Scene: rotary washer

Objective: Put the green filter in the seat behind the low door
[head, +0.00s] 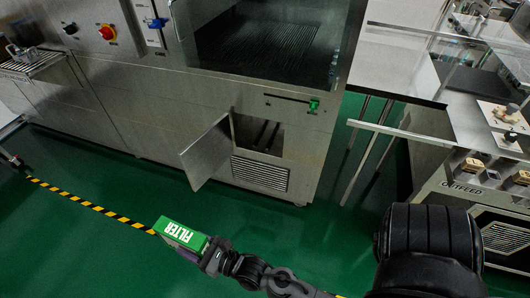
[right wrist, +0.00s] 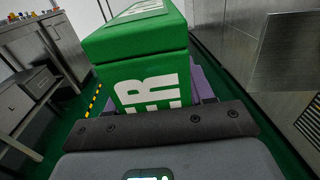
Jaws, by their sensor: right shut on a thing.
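The green filter (head: 181,236) is a box with white FILTER lettering, held out over the green floor in the head view. My right gripper (head: 213,254) is shut on it at its right end. In the right wrist view the green filter (right wrist: 140,60) fills the middle, just beyond the gripper (right wrist: 165,122). The low door (head: 207,153) stands swung open on the front of the steel washer. Behind it is a dark opening (head: 258,134) with dark bars inside; its depth is hard to see. The filter is below and left of the door, apart from it. My left gripper is not seen.
A louvred vent (head: 260,174) is below the opening. A green-handled lever (head: 313,104) sits above it on the right. The OUTFEED unit (head: 463,188) and metal rails stand at the right. The floor in front, with yellow-black tape (head: 88,203), is clear.

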